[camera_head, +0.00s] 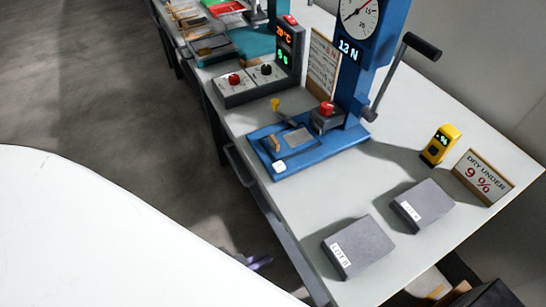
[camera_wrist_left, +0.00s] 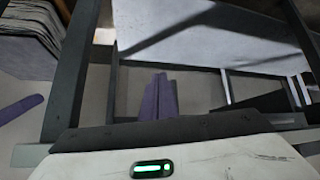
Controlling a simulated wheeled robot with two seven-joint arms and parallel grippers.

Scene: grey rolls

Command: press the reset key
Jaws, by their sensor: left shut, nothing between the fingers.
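A blue test stand (camera_head: 320,150) with a round dial and a lit display stands on the table. A small white key (camera_head: 279,167) sits on the front corner of its base; its mark is too small to read. A red button (camera_head: 327,108) sits on a dark block at the column's foot. My left gripper (camera_head: 258,262) shows only as small purple fingertips beside the table's front edge, low and well apart from the stand. In the left wrist view its purple fingers (camera_wrist_left: 160,97) are together and empty. My right gripper is not in view.
Two grey blocks, one marked LOT B (camera_head: 358,247) and another (camera_head: 422,205), lie right of the stand. A yellow meter (camera_head: 440,145) and a DRY UNDER 9 % sign (camera_head: 483,176) stand behind. A control box (camera_head: 250,82) is at left. A lever (camera_head: 400,75) juts right.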

